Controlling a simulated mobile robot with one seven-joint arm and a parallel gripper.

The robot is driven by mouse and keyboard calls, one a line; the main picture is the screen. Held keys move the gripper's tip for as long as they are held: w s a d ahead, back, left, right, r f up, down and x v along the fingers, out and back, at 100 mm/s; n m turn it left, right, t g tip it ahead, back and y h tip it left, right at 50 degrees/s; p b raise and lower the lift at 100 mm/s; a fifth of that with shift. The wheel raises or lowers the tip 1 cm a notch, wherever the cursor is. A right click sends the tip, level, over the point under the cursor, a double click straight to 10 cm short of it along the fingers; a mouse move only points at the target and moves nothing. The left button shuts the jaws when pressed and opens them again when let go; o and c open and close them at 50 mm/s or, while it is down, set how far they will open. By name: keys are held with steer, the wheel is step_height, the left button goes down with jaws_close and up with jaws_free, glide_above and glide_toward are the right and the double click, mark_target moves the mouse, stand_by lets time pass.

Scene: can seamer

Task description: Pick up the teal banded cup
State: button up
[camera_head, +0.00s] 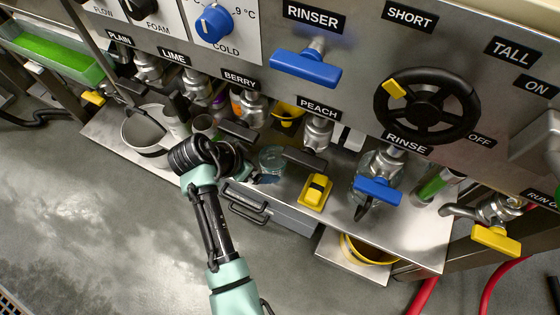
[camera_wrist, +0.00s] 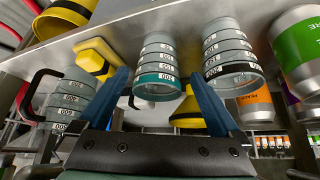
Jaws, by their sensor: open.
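The teal banded cup (camera_wrist: 157,58) is a clear grey cup with printed number marks and a teal band near its rim. It shows in the middle of the wrist view, which looks upside down. A clear cup at the counter's middle in the head view (camera_head: 272,157) appears to be the same one. My gripper (camera_wrist: 157,80) is open, with one blue finger towards each side of the cup. The cup appears beyond or between the fingertips; I cannot tell if they touch it. In the head view, my gripper (camera_head: 266,179) is low beside the cup, mostly hidden by my arm.
A similar cup with a black band (camera_wrist: 230,50) stands close to the right in the wrist view. A handled measuring jug (camera_wrist: 72,98) is at the left. A yellow block-like object (camera_head: 315,192) sits right of the cup. Taps (camera_head: 318,132) and labelled panels overhang the counter.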

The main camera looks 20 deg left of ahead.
mark_target(274, 166)
steer(key=b+x, duration=0.3)
steer(key=x, duration=0.3)
steer(key=shift+d+b, duration=0.1)
steer(key=shift+b, duration=0.2)
steer(key=shift+r, duration=0.1)
steer(key=shift+c, duration=0.3)
steer(key=c, duration=1.2)
